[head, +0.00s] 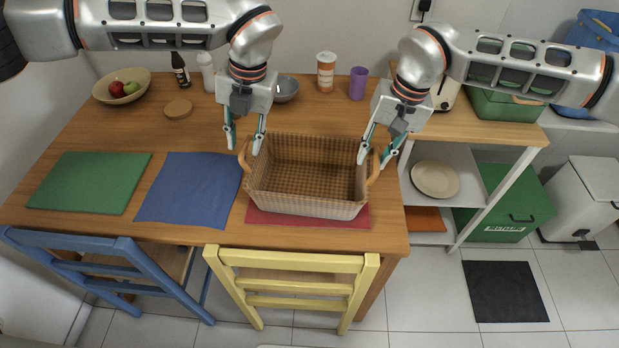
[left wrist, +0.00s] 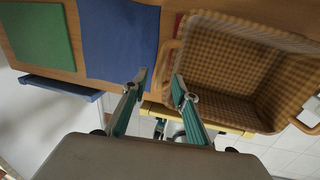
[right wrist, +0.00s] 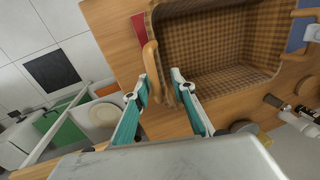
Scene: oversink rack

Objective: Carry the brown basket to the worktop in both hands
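The brown woven basket (head: 305,203) stands upright and empty on a red placemat (head: 262,217) on the wooden table. It has a wooden handle at each side. My left gripper (head: 245,143) is open above the basket's left handle (head: 243,157). In the left wrist view its fingertips (left wrist: 160,77) are apart near the basket's wall. My right gripper (head: 377,149) is open at the right handle (head: 373,167). In the right wrist view the handle (right wrist: 151,58) lies just ahead of and between the parted fingertips (right wrist: 160,77). I cannot tell whether either gripper touches the basket.
A wood-topped shelf unit (head: 480,128) stands to the right, with a green box (head: 502,107) on it. A blue mat (head: 190,188) and green mat (head: 90,182) lie left. A bowl (head: 286,90), cup (head: 326,72) and purple tumbler (head: 358,84) stand behind. A yellow chair (head: 292,262) is in front.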

